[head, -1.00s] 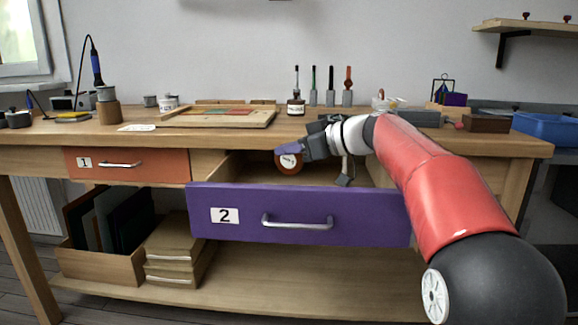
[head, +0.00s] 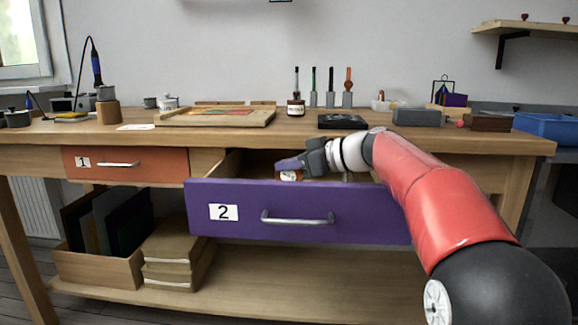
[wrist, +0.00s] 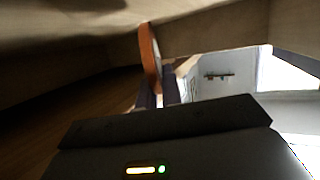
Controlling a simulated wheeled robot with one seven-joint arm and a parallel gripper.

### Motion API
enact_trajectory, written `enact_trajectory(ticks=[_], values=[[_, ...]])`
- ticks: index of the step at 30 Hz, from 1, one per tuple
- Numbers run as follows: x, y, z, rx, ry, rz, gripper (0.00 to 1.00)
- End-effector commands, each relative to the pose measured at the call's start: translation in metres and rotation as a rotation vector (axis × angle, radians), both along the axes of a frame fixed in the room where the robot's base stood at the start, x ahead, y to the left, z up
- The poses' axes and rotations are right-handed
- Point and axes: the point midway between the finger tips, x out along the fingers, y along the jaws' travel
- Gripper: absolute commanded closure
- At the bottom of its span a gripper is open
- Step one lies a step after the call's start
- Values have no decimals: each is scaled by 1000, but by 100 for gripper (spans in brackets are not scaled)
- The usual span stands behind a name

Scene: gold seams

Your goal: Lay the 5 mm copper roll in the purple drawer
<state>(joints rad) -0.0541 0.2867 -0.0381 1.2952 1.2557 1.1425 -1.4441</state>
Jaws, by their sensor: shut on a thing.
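The purple drawer (head: 370,215), marked 2, stands pulled open below the bench top. My gripper (head: 290,166) reaches over its front and is shut on the copper roll (head: 291,175), a disc with a copper-coloured rim and a pale label. The roll is low in the drawer opening, its lower part hidden behind the drawer front. In the wrist view the roll (wrist: 150,55) shows nearly edge-on, with the drawer's wooden inside (wrist: 100,95) around it. I cannot tell whether the roll touches the drawer floor, and its size marking is too small to read.
The orange drawer (head: 140,165), marked 1, is shut at the left. Above the open drawer, a black flat box (head: 342,121), an ink-like bottle (head: 296,107) and a wooden board (head: 180,119) stand on the bench. The drawer's walls lie close around my gripper.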

Motion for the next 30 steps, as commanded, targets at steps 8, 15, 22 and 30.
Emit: enact_trajectory(ticks=[8, 15, 22, 30], values=[[0, 0, -1, 0, 0, 0, 74], [0, 0, -1, 0, 0, 0, 71], [0, 0, 13, 0, 0, 0, 71], [-17, -40, 25, 0, -2, -5, 71]])
